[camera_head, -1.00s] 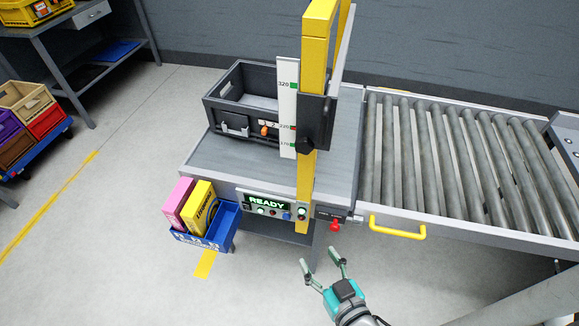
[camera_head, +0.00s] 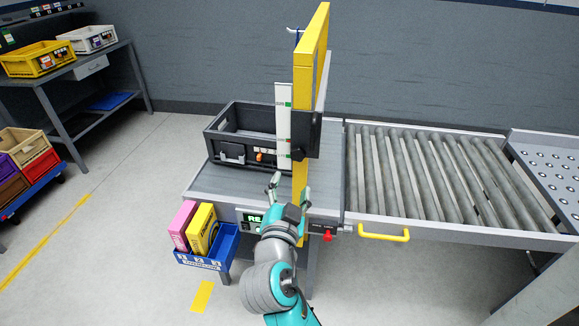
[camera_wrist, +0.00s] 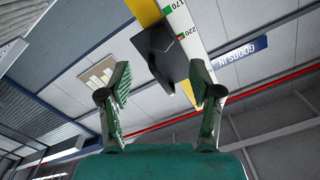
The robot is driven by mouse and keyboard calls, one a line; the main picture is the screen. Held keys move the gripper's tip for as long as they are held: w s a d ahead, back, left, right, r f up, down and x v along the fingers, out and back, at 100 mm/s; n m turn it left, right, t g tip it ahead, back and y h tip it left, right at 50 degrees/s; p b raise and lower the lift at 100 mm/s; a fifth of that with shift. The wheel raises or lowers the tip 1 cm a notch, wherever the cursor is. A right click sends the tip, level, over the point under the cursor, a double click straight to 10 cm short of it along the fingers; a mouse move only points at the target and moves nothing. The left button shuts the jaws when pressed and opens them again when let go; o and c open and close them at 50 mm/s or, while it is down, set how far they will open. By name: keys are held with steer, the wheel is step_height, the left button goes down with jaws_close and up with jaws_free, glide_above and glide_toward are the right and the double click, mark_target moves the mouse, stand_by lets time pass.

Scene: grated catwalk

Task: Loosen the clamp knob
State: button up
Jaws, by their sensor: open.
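The clamp knob (camera_head: 298,155) is a small dark knob low on the black carriage (camera_head: 312,136), which sits on the yellow post (camera_head: 301,180). My gripper (camera_head: 290,188) is open and empty, in front of the post and below the knob in the head view. In the wrist view, my gripper (camera_wrist: 160,75) points up with its two green fingers apart. The dark clamp part (camera_wrist: 162,52) shows beyond and between the fingertips, apart from them. Knob and carriage are hard to tell apart there.
A white scale (camera_head: 283,125) with green marks runs beside the post. A dark crate (camera_head: 225,148) stands behind on the grey platform. My arm partly hides the control panel (camera_head: 252,218). A red knob (camera_head: 327,236) and yellow handle (camera_head: 384,235) are at right.

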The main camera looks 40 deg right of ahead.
mark_target(297, 156)
steer(key=shift+m, duration=0.3)
steer(key=x, duration=1)
steer(key=shift+w+d+r, duration=0.15)
steer(key=shift+d+r, duration=0.1)
steer(key=shift+r, duration=0.1)
steer(key=c, duration=1.1)
steer(key=shift+c, duration=0.2)
